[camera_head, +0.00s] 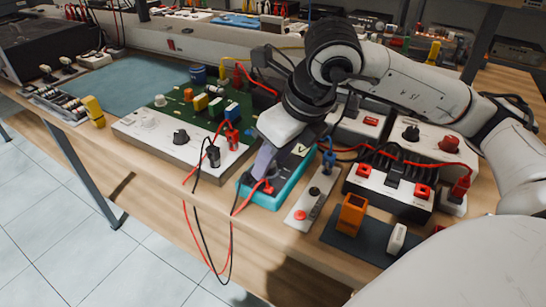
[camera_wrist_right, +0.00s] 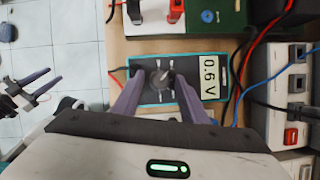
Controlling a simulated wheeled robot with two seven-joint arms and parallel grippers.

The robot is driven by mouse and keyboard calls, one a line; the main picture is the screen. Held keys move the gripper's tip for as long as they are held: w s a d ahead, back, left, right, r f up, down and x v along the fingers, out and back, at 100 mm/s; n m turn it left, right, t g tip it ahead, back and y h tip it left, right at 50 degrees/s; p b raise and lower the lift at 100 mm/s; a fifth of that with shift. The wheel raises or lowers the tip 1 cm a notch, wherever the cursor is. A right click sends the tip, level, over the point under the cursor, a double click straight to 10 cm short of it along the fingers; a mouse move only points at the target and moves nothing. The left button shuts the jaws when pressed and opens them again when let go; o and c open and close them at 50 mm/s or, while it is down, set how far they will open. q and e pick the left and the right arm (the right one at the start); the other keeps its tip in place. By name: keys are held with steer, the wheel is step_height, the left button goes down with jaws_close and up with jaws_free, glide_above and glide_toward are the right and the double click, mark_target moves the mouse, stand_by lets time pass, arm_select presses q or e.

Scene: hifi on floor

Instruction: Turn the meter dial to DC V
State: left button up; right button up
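The meter (camera_head: 265,200) is a teal-edged box lying on the bench near its front edge. It also shows in the right wrist view (camera_wrist_right: 200,57), with its display (camera_wrist_right: 210,76) reading 0.6 V. Its round dial (camera_wrist_right: 163,78) sits left of the display; I cannot tell which mark the pointer is at. My right gripper (camera_head: 264,168) is above the meter and hides much of its face in the head view. In the wrist view its purple fingers (camera_wrist_right: 160,76) are apart, one each side of the dial, with no clear contact. My left gripper (camera_wrist_right: 38,88) shows open and empty over the floor.
A switch strip (camera_head: 312,200) and an orange holder (camera_head: 352,213) are to the right. Red and black leads (camera_head: 208,255) hang over the bench edge.

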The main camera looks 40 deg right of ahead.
steer(key=p+v, duration=0.1)
steer(key=v, duration=0.9)
steer(key=shift+r+p, duration=0.15)
steer(key=shift+p, duration=0.15)
